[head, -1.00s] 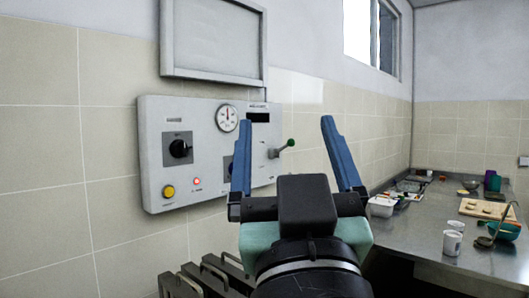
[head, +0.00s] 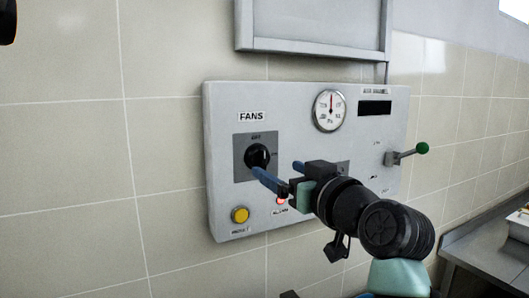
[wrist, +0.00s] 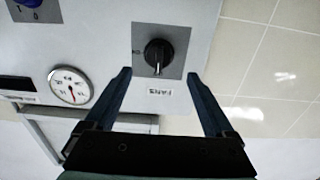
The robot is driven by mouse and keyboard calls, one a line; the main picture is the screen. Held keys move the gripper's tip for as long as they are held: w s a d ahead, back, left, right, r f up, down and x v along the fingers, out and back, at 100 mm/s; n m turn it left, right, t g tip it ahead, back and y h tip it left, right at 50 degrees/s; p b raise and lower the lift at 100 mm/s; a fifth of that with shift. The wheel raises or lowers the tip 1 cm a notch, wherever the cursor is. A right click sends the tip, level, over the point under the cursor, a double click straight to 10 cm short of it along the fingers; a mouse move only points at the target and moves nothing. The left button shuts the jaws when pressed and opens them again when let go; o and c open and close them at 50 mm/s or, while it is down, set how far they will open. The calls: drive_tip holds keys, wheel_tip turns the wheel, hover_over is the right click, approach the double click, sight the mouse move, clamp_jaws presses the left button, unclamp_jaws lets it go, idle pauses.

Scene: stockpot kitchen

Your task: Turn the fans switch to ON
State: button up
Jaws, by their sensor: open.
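The fans switch (head: 257,155) is a black rotary knob on a dark grey plate below the FANS label, on the left of the grey wall panel (head: 225,190). OFF is marked above it and another mark sits at its right. In the wrist view the knob (wrist: 158,53) appears upright, its handle in line with the OFF side. My gripper (head: 277,168) is open and points at the panel. In the head view one blue finger overlaps the knob's lower edge.
A yellow button (head: 240,215) and a lit red alarm lamp (head: 281,201) sit below the switch. A round gauge (head: 330,110), a dark display (head: 375,108) and a green-tipped lever (head: 421,148) are to the right. A grey frame (head: 310,30) hangs above. A steel counter (head: 470,240) stands at right.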

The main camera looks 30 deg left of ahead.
sight(265, 161)
drive_tip(key=p+x, duration=0.2)
drive_tip(key=x, duration=0.5)
drive_tip(key=shift+w+a+p, duration=0.25)
drive_tip(key=shift+w+p, duration=0.05)
drive_tip(key=shift+p, duration=0.05)
drive_tip(key=c, duration=1.4)
